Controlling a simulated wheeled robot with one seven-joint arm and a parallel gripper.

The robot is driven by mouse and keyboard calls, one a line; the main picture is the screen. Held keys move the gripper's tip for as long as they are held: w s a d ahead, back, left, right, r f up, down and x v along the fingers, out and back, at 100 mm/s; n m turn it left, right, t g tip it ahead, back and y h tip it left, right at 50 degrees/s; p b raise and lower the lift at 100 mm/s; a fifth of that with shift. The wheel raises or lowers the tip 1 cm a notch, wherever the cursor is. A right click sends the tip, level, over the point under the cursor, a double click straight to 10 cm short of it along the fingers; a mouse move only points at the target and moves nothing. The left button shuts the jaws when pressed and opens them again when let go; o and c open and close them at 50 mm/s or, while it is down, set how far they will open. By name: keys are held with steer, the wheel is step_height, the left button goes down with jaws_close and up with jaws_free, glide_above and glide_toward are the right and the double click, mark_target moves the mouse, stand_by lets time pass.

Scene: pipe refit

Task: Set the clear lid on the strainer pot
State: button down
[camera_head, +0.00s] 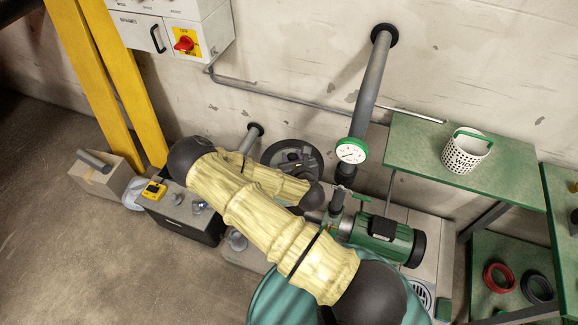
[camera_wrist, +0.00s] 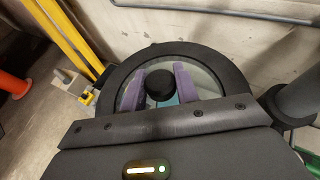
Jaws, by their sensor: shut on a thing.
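The clear lid (camera_wrist: 207,80) fills the middle of the wrist view. It is a round see-through disc with a wide dark rim and a black knob (camera_wrist: 160,87) at its centre. My gripper (camera_wrist: 160,84) has its two purple fingers on either side of the knob and is shut on it. In the head view a dark round shape, which looks like the lid (camera_head: 270,152), is near the wall beyond my arm. I cannot make out the strainer pot in either view; my arm covers much of the area left of the pump.
A green pump (camera_head: 380,238) stands right of my arm, under a grey pipe (camera_head: 370,85) with a round gauge (camera_head: 351,151). A white perforated basket (camera_head: 464,157) sits on a green bench (camera_head: 415,150). Yellow posts (camera_head: 100,80) and a dark box (camera_head: 185,215) are at left.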

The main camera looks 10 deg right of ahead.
steer(key=shift+s+d, duration=0.15)
steer(key=shift+s, duration=0.1)
steer(key=shift+w+d+f+b, duration=0.2)
steer(key=shift+f+b, duration=0.25)
steer(key=shift+b, duration=0.15)
steer(key=w+f+m+g+h+b, duration=0.1)
steer(key=w+f+m+h+b, duration=0.2)
steer(key=f+b, duration=0.8)
steer(key=w+f+m+g+h+b, duration=0.1)
steer(key=w+f+m+h+b, duration=0.2)
steer(key=b, duration=2.2)
steer(key=w+f+h, duration=0.1)
steer(key=w+f, duration=0.4)
steer(key=f, duration=0.3)
steer(key=shift+a+f+m+h, duration=0.2)
steer(key=shift+f+m+h, duration=0.1)
steer(key=shift+m, duration=0.1)
steer(key=shift+r, duration=0.1)
step_height(320, 180, down, 6)
steer(key=b, duration=0.6)
steer(key=shift+r, duration=0.1)
steer(key=shift+p, duration=1.05)
